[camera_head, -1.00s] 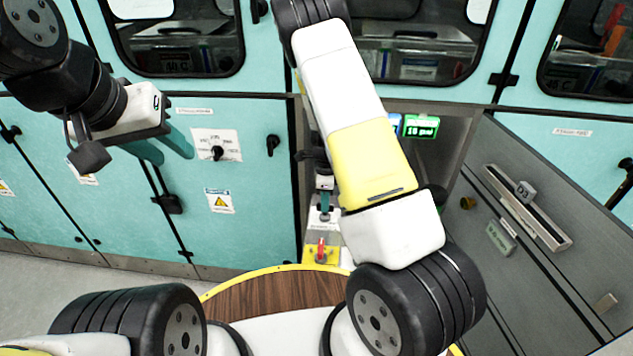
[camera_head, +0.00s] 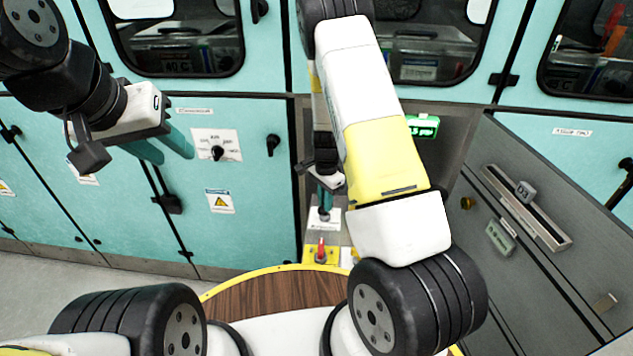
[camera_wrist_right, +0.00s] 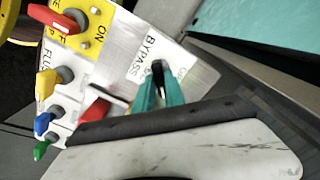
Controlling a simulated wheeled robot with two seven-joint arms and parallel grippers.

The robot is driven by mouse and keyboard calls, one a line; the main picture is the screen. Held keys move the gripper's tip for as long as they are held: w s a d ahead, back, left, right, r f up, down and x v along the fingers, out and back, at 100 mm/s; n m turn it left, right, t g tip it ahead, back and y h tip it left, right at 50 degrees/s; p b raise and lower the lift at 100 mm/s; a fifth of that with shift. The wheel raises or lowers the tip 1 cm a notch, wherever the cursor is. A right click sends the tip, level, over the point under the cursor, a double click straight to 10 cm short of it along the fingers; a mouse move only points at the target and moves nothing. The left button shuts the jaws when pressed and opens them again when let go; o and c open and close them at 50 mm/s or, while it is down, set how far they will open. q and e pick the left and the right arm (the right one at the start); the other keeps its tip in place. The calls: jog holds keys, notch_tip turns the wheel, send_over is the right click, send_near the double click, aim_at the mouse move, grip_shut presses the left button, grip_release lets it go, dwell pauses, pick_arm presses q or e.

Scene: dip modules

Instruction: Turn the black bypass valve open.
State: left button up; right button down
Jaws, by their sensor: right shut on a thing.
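The black bypass valve (camera_wrist_right: 158,70) stands on a pale metal panel (camera_wrist_right: 122,50) beside the printed word BYPASS in the right wrist view. My right gripper (camera_wrist_right: 160,80) has its teal fingers closed around the valve's black handle, which is mostly hidden between them. In the head view my right gripper (camera_head: 325,203) points down at the panel inside the open bay, and the handle's angle is too small to read. My left gripper (camera_head: 177,158) is open and empty at the left, in front of the teal cabinet doors.
A red handle (camera_wrist_right: 62,20) on a yellow ON-marked plate, a yellow valve (camera_wrist_right: 47,82), a blue valve (camera_wrist_right: 43,123), a green valve (camera_wrist_right: 42,148) and a red handle (camera_wrist_right: 95,112) are close by. A grey drawer front (camera_head: 540,230) stands right of the bay.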

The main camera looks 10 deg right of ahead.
jog(key=n, duration=0.4)
jog(key=shift+n, duration=0.4)
jog(key=n, duration=0.4)
jog(key=shift+n, duration=0.3)
jog(key=c, duration=1.4)
grip_release()
jog(key=shift+r, duration=0.1)
notch_tip(320, 180, up, 8)
jog(key=shift+f, duration=0.2)
